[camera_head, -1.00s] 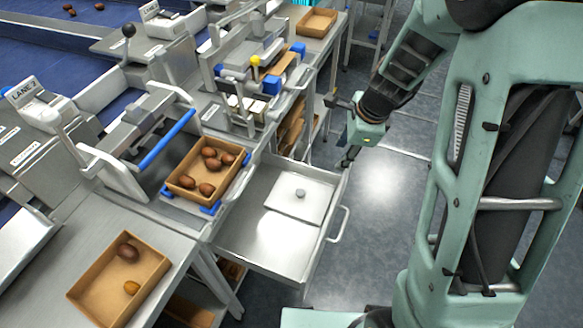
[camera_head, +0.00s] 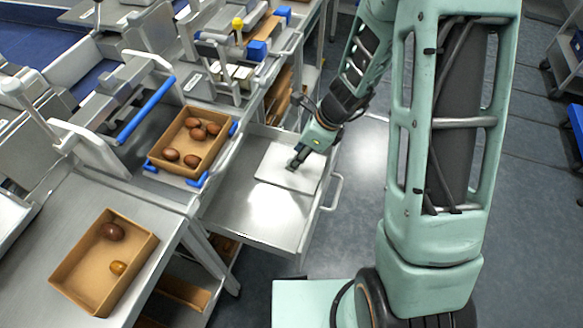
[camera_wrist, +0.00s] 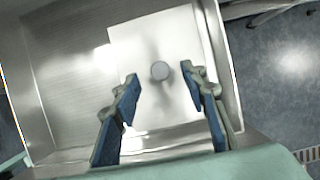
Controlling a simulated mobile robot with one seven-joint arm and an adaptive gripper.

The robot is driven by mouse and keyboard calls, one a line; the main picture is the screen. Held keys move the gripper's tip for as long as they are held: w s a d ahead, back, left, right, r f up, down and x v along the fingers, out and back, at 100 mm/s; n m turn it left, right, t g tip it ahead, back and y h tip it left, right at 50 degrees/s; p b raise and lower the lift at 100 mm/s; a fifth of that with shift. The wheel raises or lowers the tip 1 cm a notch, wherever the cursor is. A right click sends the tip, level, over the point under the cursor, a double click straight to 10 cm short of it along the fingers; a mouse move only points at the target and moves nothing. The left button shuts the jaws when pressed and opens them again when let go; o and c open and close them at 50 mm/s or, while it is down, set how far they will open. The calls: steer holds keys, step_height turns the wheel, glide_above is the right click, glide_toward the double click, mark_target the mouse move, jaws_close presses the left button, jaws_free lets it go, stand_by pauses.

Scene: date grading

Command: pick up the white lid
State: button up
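The white lid (camera_head: 273,176) is a flat square plate lying in the open metal drawer (camera_head: 237,214).
A cardboard tray of several dates (camera_head: 157,153) stands on the bench beside the drawer. Another tray with two dates (camera_head: 75,287) is at the lower left. The drawer's walls and front handle (camera_head: 336,190) lie close around the lid.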

steer(key=x, duration=0.3)
steer(key=shift+r, duration=0.1)
jaws_close()
